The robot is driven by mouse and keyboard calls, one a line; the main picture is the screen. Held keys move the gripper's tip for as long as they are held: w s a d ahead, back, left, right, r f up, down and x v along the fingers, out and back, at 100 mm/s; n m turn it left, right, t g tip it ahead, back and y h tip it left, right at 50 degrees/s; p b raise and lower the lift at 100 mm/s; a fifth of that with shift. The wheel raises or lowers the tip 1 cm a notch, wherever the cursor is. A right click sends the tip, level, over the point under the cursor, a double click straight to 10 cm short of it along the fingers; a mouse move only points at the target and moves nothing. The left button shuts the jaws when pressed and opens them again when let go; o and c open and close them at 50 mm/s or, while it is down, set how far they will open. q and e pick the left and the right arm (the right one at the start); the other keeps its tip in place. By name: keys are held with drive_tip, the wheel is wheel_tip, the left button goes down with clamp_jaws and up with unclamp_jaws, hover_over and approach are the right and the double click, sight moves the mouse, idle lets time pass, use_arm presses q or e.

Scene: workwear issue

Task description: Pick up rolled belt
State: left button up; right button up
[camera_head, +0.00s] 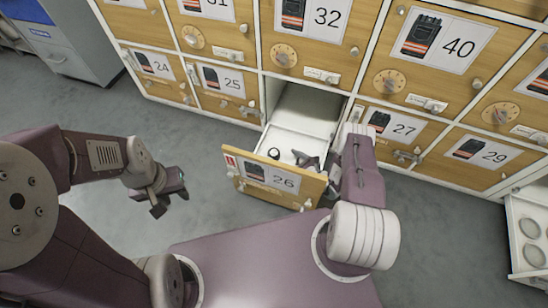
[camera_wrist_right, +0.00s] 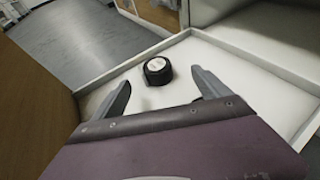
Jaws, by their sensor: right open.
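The rolled belt (camera_wrist_right: 158,71) is a small black roll with a pale top, lying on the white floor of an open drawer. In the head view the belt (camera_head: 273,153) shows near the left side of the drawer numbered 26 (camera_head: 275,181). My right gripper (camera_wrist_right: 160,92) is open, reaching into the drawer, its fingers apart on either side of the belt's direction. The belt lies a little beyond the fingertips and is not held. In the head view my right gripper (camera_head: 303,158) is just right of the belt. My left gripper (camera_head: 168,198) hangs over the floor, away from the drawer.
The drawer's wooden front and white side walls (camera_wrist_right: 118,72) surround the belt. Numbered wooden lockers with dials (camera_head: 285,54) stand behind. Another open drawer (camera_head: 515,230) with round items is at the far right. A grey-blue cabinet (camera_head: 75,45) stands at the upper left. The floor at left is clear.

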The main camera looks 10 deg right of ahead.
sight(277, 155)
drive_tip(key=shift+w+a+f, duration=0.25)
drive_tip(key=shift+w+f, duration=0.2)
drive_tip(key=shift+w+r, duration=0.1)
drive_tip(key=b+x, duration=0.4)
drive_tip(key=b, duration=0.1)
drive_tip(key=shift+w+a+f, duration=0.15)
drive_tip(key=shift+a+f, duration=0.05)
drive_tip(key=shift+a, duration=0.2)
drive_tip(key=shift+w+a, duration=0.15)
drive_tip(key=shift+w, duration=0.05)
use_arm(q)
wheel_tip(277, 155, down, 6)
drive_tip(key=shift+r, duration=0.1)
use_arm(e)
drive_tip(key=shift+r, duration=0.2)
